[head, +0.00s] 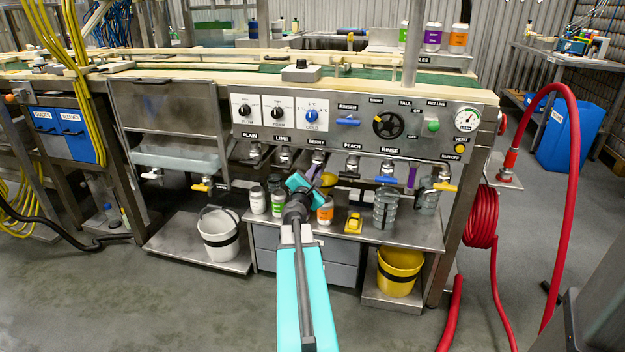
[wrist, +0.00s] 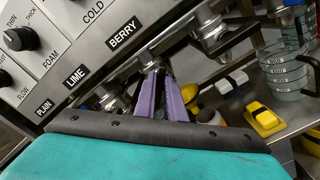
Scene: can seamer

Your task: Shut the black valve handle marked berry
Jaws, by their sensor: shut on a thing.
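The BERRY label (head: 317,143) is on the steel front panel, and it also shows in the wrist view (wrist: 122,33). The metal berry valve (wrist: 148,57) hangs just below it. My gripper (wrist: 157,72) reaches up to this valve from below with its two purple fingers close together. Its fingertips are shut at the valve, on what appears to be the berry handle. The black handle itself is hidden by the fingers, so its angle cannot be told. In the head view my gripper (head: 314,168) is under the berry label, partly covered by my teal wrist.
The peach valve's black handle (wrist: 233,40) is close on the right. The rinse valve has a blue handle (head: 387,180). Below, the shelf holds jars, a yellow block (wrist: 262,119) and clear measuring jugs (head: 385,210). A red hose (head: 481,215) hangs at the right.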

